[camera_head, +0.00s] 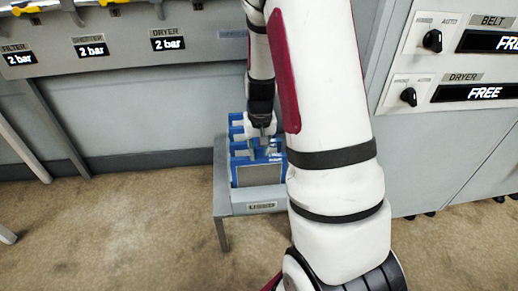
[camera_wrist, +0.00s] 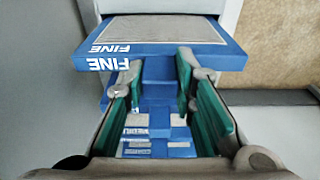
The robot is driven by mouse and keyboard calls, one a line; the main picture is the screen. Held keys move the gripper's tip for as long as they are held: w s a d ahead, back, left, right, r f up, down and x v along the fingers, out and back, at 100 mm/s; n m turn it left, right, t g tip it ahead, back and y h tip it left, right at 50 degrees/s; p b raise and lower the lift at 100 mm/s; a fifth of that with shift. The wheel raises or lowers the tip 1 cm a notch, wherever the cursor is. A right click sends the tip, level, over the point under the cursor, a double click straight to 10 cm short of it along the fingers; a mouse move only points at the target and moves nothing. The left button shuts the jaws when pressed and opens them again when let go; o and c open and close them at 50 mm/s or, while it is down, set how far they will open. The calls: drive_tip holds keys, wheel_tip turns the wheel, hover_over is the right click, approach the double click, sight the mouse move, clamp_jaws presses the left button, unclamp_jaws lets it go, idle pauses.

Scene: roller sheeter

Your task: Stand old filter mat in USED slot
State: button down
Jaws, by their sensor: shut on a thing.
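In the wrist view a blue-framed filter mat (camera_wrist: 165,32) with a grey-beige face and the word FINE on its edge lies just beyond my fingertips. My gripper (camera_wrist: 160,85) has green pads on either side of a blue block under that edge and is shut on the mat's blue grip. In the head view my gripper (camera_head: 262,143) points down among several blue frames in the rack. The front frame (camera_head: 259,175) has a grey face. Which slot is the USED one cannot be read. My arm hides the rack's right side.
The rack stands on a low grey table (camera_head: 228,190) with a small unreadable front label. A grey machine with gauges reading 2 bar (camera_head: 90,50) is behind at left. A control cabinet (camera_head: 445,150) is at right. Brown floor (camera_head: 110,230) is free at front left.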

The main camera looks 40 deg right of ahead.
drive_tip(key=shift+f, duration=0.6)
drive_tip(key=c, duration=1.2)
unclamp_jaws()
drive_tip(key=shift+c, duration=0.2)
wheel_tip(320, 180, up, 12)
drive_tip(key=s+a, duration=0.1)
drive_tip(key=shift+s, duration=0.25)
